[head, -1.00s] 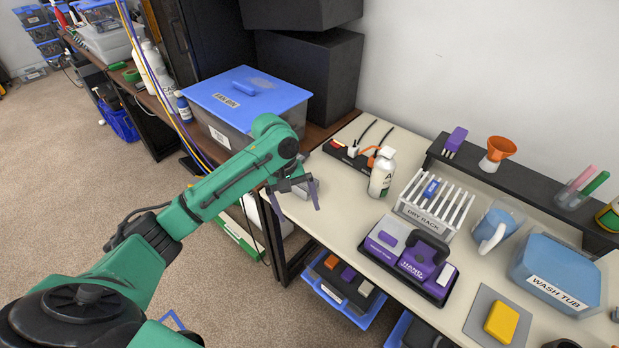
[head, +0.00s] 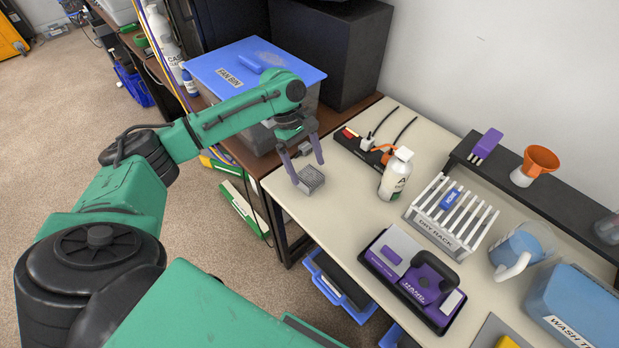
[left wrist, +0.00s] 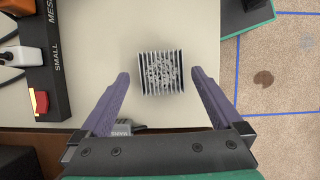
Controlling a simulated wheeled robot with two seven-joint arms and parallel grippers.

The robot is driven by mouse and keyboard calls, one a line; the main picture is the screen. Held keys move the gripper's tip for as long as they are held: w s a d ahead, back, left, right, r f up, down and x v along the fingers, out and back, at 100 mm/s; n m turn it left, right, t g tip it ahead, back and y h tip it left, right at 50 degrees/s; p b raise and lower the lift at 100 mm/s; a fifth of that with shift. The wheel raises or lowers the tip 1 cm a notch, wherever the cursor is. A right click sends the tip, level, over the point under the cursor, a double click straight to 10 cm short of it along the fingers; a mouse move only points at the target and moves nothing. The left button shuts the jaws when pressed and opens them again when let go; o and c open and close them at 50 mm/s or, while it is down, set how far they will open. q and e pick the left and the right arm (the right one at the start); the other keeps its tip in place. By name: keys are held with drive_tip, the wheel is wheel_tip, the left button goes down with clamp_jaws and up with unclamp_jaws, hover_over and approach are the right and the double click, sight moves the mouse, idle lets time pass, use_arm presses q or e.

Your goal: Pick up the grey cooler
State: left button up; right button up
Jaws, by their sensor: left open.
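The grey cooler (head: 311,179) is a small finned block on the left end of the cream table (head: 330,220). In the left wrist view the cooler (left wrist: 161,73) lies between and just beyond the purple fingertips. My left gripper (head: 305,170) is open above the cooler, with its fingers apart on either side of it. In the left wrist view the open left gripper (left wrist: 160,78) has clear gaps to the cooler on both sides. My right gripper is not in view.
A power strip (head: 366,148) and a white bottle (head: 396,173) stand behind and right of the cooler. The dry rack (head: 433,236) and purple device (head: 412,280) are further right. A blue-lidded fan bin (head: 240,75) stands at the back left.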

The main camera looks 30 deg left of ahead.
sight(309, 175)
use_arm(q)
drive_tip(key=x, duration=0.3)
drive_tip(key=shift+s+f, duration=0.1)
drive_tip(key=shift+f, duration=0.2)
drive_tip(key=c, duration=1.4)
